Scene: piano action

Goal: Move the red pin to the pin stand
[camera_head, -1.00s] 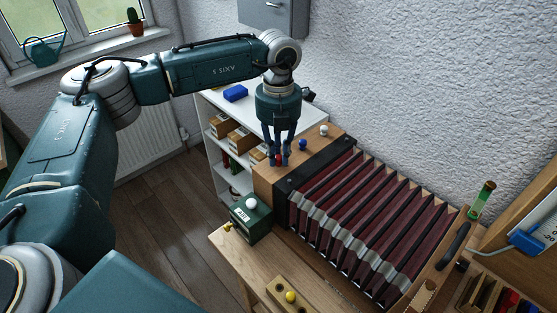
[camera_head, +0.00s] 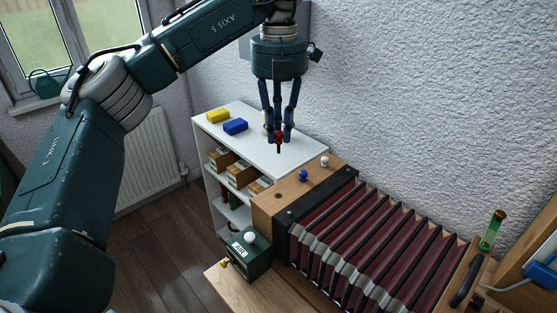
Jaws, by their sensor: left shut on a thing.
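My left gripper (camera_head: 279,138) points down and is shut on the red pin (camera_head: 279,143), which hangs between its fingertips. It holds the pin in the air, in front of the white shelf top in the head view. Below is the wooden end block (camera_head: 264,207) of the bellows, with a bare dark hole. A blue pin (camera_head: 303,175) and a white pin (camera_head: 325,161) stand on that block. No separate pin stand can be made out in the head view now. My right gripper is not in view.
A green box (camera_head: 250,256) with a white knob sits before the bellows (camera_head: 365,245). Space above the bellows is clear.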

